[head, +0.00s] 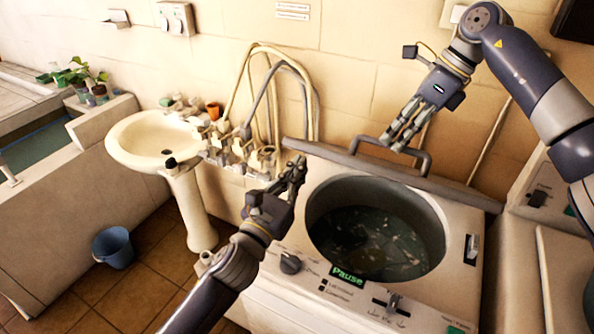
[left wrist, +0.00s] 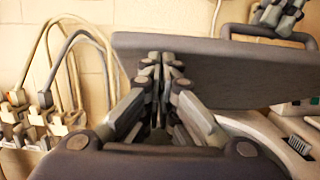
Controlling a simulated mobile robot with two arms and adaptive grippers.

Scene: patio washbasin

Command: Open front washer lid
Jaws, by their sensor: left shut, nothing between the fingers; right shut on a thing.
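The front washer (head: 330,265) has its round tub open to view, with water inside. Its grey lid (head: 465,194) stands raised along the back edge, seen nearly edge-on in the head view. It shows as a broad grey panel in the left wrist view (left wrist: 225,72). The lid's handle (head: 427,163) sticks up at its top. My right gripper (head: 394,143) is shut on the handle from above. My left gripper (head: 299,163) is shut and empty at the lid's left end, in front of it. Its closed fingers (left wrist: 165,62) overlap the panel in the left wrist view; contact is unclear.
A white washbasin (head: 130,150) stands at the left, with taps and hoses (head: 250,95) along the wall behind. A blue bucket (head: 113,247) sits on the tiled floor. Another appliance (head: 560,255) stands close at the right. The wall is close behind the lid.

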